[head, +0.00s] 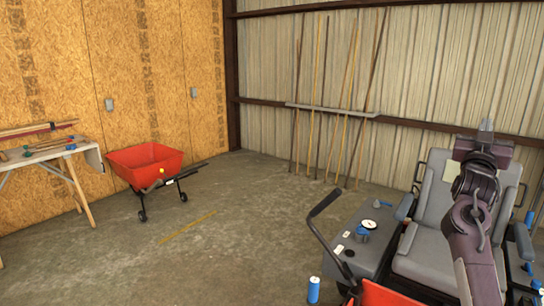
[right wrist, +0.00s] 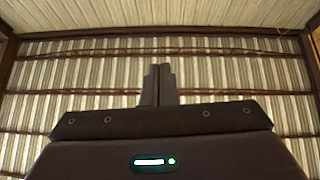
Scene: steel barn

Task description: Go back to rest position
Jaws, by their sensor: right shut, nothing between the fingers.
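My right gripper (head: 486,130) is raised at the right of the head view, in front of the grey seat of a riding machine. Its fingers point up. In the right wrist view the two fingers (right wrist: 159,85) are pressed together with nothing between them, and only the corrugated wall and roof show behind. My left gripper is in neither view.
The riding machine (head: 435,190) with a grey seat fills the lower right. A red wheelbarrow (head: 150,165) stands left of centre. A work table (head: 90,155) with tools is at the far left. Long poles (head: 315,95) lean on the back wall. The middle floor is clear.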

